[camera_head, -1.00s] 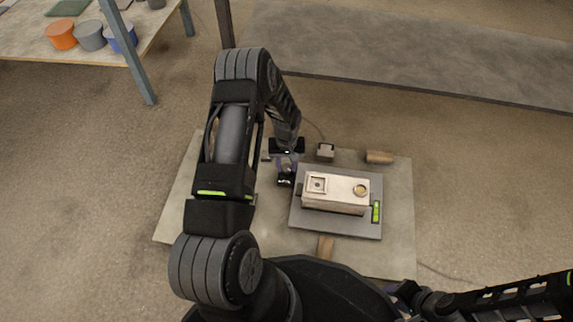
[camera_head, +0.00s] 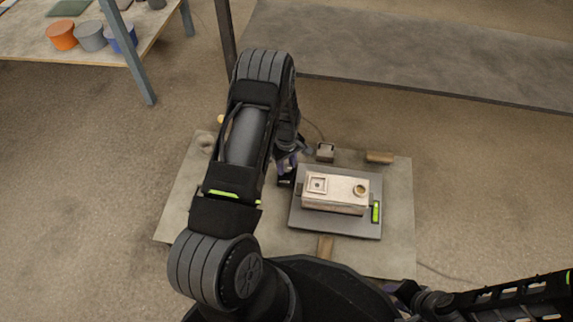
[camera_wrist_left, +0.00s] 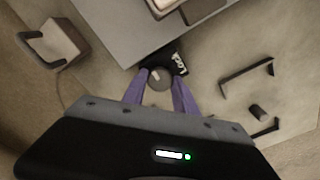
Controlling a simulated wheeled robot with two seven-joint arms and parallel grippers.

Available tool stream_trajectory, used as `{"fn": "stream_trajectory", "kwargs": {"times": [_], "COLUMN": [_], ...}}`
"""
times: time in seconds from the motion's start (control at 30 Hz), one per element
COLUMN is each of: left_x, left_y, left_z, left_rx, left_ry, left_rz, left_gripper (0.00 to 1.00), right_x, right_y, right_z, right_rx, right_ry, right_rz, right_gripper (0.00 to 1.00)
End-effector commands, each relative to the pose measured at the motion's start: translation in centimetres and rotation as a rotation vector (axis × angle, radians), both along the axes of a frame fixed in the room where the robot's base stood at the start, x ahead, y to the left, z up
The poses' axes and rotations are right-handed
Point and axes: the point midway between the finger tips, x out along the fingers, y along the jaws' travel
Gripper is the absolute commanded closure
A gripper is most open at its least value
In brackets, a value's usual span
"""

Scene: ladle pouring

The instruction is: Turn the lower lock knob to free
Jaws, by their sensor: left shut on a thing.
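My left gripper (camera_wrist_left: 158,88) has its two purple fingers on either side of a small round dark knob (camera_wrist_left: 158,77) with a light mark on it, and is shut on it. A black plate lettered "LOCK" (camera_wrist_left: 179,62) lies just beyond the knob, at the edge of the grey plate. In the head view my left gripper (camera_head: 287,164) is at the grey plate's left edge, mostly hidden by its arm, and the knob is not visible there. My right gripper (camera_head: 398,291) is partly visible at the bottom; its jaws are unclear.
A pale metal box (camera_head: 335,208) with a round brass fitting sits on the grey plate (camera_head: 310,228), beside a green level vial (camera_head: 376,212). A small block with a handle (camera_head: 325,152) and a wooden block (camera_head: 379,157) stand behind. Dark brackets (camera_wrist_left: 247,78) lie right of the knob.

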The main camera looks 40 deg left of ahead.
Motion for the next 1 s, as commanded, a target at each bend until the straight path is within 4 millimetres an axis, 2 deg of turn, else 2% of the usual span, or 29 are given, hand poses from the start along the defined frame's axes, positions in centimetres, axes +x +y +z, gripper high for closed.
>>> {"fn": "stream_trajectory", "kwargs": {"times": [0.3,0.33,0.57,0.83,1.0], "left_x": [0.0,0.0,0.0,0.0,0.1], "left_y": [0.0,0.0,0.0,0.0,0.0], "left_z": [0.0,0.0,0.0,0.1,1.5], "left_rx": [0.000,0.000,0.000,0.000,0.001], "left_ry": [-0.001,-0.001,0.000,0.000,-0.001], "left_rz": [0.004,0.004,0.002,0.001,0.000], "left_gripper": [1.00,0.64,0.45,0.44,0.44], "right_x": [0.0,0.0,0.0,0.0,-0.1], "right_y": [0.0,0.0,0.0,0.0,0.0], "right_z": [0.0,0.0,0.0,0.1,0.7], "right_rx": [0.000,0.000,0.000,0.000,-0.001], "right_ry": [0.000,0.000,0.000,0.000,0.001], "right_rz": [0.000,0.000,0.000,0.000,0.001], "right_gripper": [0.64,0.64,0.64,0.64,0.64]}}
